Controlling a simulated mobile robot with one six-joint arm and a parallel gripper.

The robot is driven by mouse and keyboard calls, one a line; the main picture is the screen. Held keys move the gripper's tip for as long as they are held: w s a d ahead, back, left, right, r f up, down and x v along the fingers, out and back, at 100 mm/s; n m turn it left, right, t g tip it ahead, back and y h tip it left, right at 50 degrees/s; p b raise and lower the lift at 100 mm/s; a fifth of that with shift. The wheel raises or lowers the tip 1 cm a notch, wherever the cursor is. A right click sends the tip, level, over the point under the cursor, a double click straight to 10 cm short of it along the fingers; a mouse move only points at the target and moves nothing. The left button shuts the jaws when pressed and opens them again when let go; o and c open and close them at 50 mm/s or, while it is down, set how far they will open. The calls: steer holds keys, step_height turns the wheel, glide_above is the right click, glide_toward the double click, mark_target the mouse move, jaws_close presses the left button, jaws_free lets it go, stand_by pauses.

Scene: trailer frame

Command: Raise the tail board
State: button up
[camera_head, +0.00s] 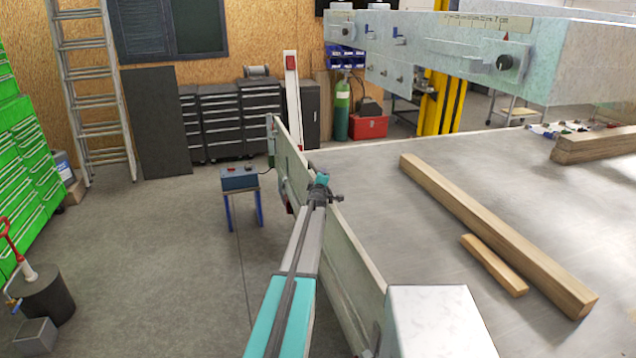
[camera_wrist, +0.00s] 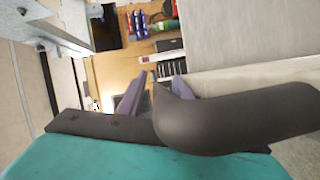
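The tail board (camera_head: 350,285) is a long pale grey panel along the left edge of the trailer bed (camera_head: 375,165). It stands steeply, with a face toward the floor on the left; its exact tilt is hard to tell. My gripper (camera_head: 320,188) is at the middle of the board's length, close to its upper edge; whether it touches is unclear. In the wrist view my gripper's two purple fingers (camera_wrist: 158,80) are apart, with background showing between them. A dark rounded part of mine hides some of that view. The board's far end has a small upright fitting (camera_head: 270,135).
A blue box on a small stand (camera_head: 240,178) is just left of the board. Wooden beams (camera_head: 500,235) lie on the bed. A pale block (camera_head: 440,320) stands at the near corner. A control panel (camera_head: 450,50) overhangs at upper right.

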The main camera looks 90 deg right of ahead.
steer(key=shift+s+f, duration=0.1)
steer(key=shift+s, duration=0.45)
steer(key=shift+w+a, duration=0.15)
steer(key=shift+a, duration=0.05)
steer(key=shift+w+a+r, duration=0.15)
steer(key=shift+w+a, duration=0.05)
steer(key=shift+a, duration=0.8)
steer(key=shift+w+a+r, duration=0.15)
steer(key=shift+w+a, duration=0.05)
steer(key=shift+a, duration=0.75)
steer(key=a+r, duration=0.1)
steer(key=a, duration=0.8)
steer(key=shift+w+a, duration=0.25)
